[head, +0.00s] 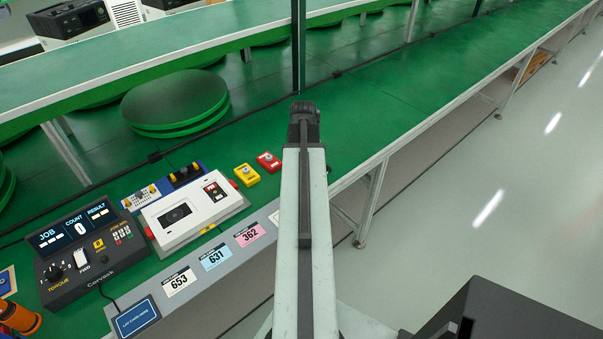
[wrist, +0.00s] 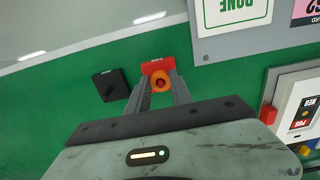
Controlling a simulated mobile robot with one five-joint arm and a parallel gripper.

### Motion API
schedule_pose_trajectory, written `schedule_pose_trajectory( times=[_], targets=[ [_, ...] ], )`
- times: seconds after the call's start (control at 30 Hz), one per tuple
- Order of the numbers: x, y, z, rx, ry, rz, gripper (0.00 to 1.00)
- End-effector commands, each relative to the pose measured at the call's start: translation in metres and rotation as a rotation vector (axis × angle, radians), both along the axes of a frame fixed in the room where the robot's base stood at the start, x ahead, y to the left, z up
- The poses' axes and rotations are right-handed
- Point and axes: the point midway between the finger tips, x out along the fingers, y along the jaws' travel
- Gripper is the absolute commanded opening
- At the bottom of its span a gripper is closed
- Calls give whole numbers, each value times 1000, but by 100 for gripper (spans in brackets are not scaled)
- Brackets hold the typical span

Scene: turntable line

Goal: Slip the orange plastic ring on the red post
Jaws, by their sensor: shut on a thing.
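In the wrist view, my gripper (wrist: 160,88) has its two grey fingers on either side of an orange ring (wrist: 160,85) and is shut on it at the fingertips. A red block with a small label (wrist: 157,66) shows just beyond the ring, on the green surface. It looks like the base of the red post. The post itself is not clearly seen, and I cannot tell whether the ring is around it or only above it. In the head view, my arm hides the ring, the red block and the fingers.
A black block (wrist: 109,85) stands left of the ring in the wrist view. A white device (head: 190,213), a yellow box (head: 246,174), a red box (head: 268,161) and a dark control panel (head: 85,245) stand on the green belt. Free belt extends to the upper right.

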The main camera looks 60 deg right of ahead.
Motion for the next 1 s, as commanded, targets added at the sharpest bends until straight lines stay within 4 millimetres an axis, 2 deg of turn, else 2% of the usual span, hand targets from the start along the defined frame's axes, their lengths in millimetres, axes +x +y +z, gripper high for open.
schedule_pose_trajectory(
  times=[0.47,0.5,0.57,0.6,0.8,0.83,0.9,1.0],
  targets=[
    [0,0,-5,0,0,0,0],
    [0,0,-5,0,0,0,32],
    [0,0,-5,0,0,0,49],
    [0,0,-5,0,0,0,52],
    [0,0,-5,0,0,0,52],
    [0,0,-5,0,0,0,55],
    [0,0,-5,0,0,0,70],
    [0,0,-5,0,0,0,70]
  ],
)
